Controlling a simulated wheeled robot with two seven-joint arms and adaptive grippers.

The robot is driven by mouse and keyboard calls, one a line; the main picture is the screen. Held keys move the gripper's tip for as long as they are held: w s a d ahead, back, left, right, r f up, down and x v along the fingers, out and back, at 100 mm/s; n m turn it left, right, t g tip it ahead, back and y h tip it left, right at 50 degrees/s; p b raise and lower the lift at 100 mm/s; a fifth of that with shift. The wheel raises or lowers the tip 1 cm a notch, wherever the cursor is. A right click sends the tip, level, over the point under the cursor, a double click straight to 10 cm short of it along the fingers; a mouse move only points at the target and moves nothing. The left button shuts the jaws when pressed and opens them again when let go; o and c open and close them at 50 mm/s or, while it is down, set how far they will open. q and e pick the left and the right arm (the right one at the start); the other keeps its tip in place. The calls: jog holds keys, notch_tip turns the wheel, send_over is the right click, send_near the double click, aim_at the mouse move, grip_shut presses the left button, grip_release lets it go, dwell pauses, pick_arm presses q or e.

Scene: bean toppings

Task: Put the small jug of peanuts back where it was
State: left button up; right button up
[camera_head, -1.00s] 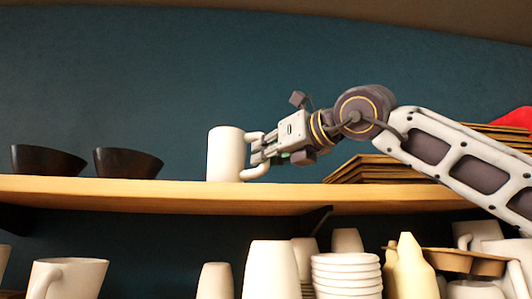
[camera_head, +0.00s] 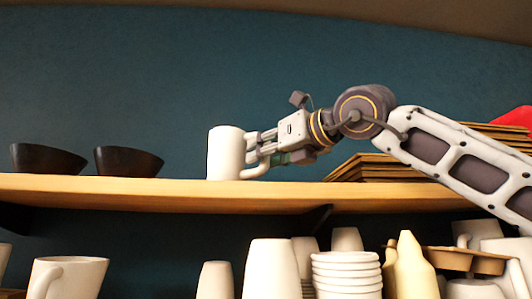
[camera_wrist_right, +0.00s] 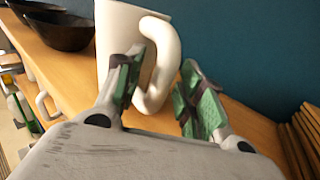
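The white jug (camera_head: 225,154) stands upright on the wooden shelf, its handle turned to the right; its contents cannot be seen. My right gripper (camera_head: 256,147) is at the handle. In the right wrist view the jug (camera_wrist_right: 118,28) stands ahead of the fingers, and my right gripper (camera_wrist_right: 160,95) is open with its green pads spread apart. The handle (camera_wrist_right: 160,88) shows between the pads, with a gap to the right pad; whether the left pad touches it I cannot tell. My left gripper is in neither view.
Two dark bowls (camera_head: 128,162) (camera_head: 47,159) stand left of the jug on the shelf (camera_head: 190,196). Stacked brown boards (camera_head: 378,170) lie to the right, under my arm. White cups, a mug (camera_head: 68,278) and a cream bottle (camera_head: 410,268) stand below the shelf.

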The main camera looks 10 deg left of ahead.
jog(key=shift+r, duration=0.2)
jog(key=shift+s+d, duration=0.2)
jog(key=shift+d, duration=0.05)
jog(key=b+v, duration=0.3)
jog(key=v, duration=0.8)
jog(key=shift+d+b, duration=0.15)
jog(key=shift+b, duration=0.25)
jog(key=shift+s, duration=0.1)
jog(key=shift+s, duration=0.1)
